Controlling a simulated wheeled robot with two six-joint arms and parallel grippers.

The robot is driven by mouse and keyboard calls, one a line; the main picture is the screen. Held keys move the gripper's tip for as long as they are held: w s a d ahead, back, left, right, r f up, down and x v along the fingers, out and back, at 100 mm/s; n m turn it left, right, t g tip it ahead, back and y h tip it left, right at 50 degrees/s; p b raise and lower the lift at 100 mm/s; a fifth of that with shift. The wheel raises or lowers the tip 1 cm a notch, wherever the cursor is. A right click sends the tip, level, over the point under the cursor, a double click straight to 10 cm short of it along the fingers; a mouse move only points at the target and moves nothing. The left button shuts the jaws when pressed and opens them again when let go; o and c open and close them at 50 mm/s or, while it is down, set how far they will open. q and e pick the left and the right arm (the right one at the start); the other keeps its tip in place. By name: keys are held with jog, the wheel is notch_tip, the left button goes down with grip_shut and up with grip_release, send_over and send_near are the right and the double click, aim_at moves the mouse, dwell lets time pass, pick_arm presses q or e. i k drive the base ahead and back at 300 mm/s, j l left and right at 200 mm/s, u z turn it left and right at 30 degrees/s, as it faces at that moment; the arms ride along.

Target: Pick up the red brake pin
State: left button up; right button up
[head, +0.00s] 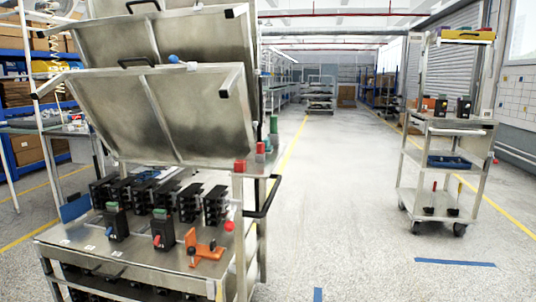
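A small round red knob (229,226) shows at the right side of the metal workbench cart (130,258), near its corner post. It may be the head of the red brake pin, but it is too small to tell, and any shaft is hidden. An orange bracket (205,248) with black knobs stands on the cart top just to its left. Neither of my grippers is in the head view.
Black breakers (164,232) stand on the cart top under a raised metal lid (190,115). Red blocks (239,166) sit on the cart's right side near a black handle (266,198). A shelf trolley (447,150) stands at right.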

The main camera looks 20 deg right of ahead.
aim_at(260, 146)
jog(key=i+l+z, duration=0.1)
jog(key=l, duration=0.3)
jog(key=i+l, duration=0.25)
jog(key=l, duration=0.2)
jog(key=i+l+z, duration=0.15)
jog(key=l, duration=0.25)
jog(key=i+l, duration=0.25)
jog(key=l, duration=0.15)
jog(key=z, duration=0.05)
